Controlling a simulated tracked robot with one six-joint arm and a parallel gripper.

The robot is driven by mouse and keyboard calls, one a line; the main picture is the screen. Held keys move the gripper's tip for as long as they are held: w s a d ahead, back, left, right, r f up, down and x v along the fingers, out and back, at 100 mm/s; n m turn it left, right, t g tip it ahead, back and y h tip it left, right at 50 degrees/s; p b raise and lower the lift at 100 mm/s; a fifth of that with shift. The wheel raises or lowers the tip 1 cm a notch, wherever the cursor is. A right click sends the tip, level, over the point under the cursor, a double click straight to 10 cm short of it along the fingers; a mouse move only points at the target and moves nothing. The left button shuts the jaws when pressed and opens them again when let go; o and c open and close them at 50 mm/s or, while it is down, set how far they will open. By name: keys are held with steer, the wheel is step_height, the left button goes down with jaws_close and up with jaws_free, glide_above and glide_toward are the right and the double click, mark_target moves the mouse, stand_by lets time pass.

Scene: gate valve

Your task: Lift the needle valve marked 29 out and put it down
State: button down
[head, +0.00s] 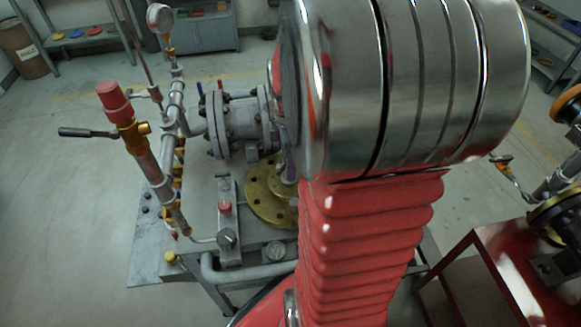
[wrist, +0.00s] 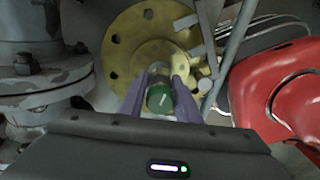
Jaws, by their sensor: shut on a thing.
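In the wrist view my gripper (wrist: 161,79) has its two purple-grey fingers on either side of a small part with a round green end (wrist: 160,98). It is shut on this part. A pale mark shows on the green face, but I cannot read a number 29. Behind the fingers is a yellow brass flange (wrist: 127,52) with bolt holes. I cannot tell whether the held part touches it. In the head view the same brass flange (head: 262,203) lies on the bench, and my arm hides most of the gripper and the held part.
A grey flanged valve body (head: 235,128) stands behind the brass flange. A pipe with a red-capped valve (head: 114,98) and a lever rises at the left. A pressure gauge (head: 160,18) stands behind. A red cabinet (head: 490,270) is at the right.

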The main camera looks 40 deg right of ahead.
step_height(320, 180, up, 10)
steer(key=shift+f, duration=0.1)
stand_by(0.4)
steer(key=shift+r, duration=0.35)
stand_by(0.4)
steer(key=shift+r, duration=0.35)
steer(key=shift+r, duration=0.35)
steer(key=shift+r, duration=0.35)
steer(key=shift+r, duration=0.35)
steer(key=shift+r, duration=0.35)
steer(key=shift+r, duration=0.15)
steer(key=shift+s, duration=0.15)
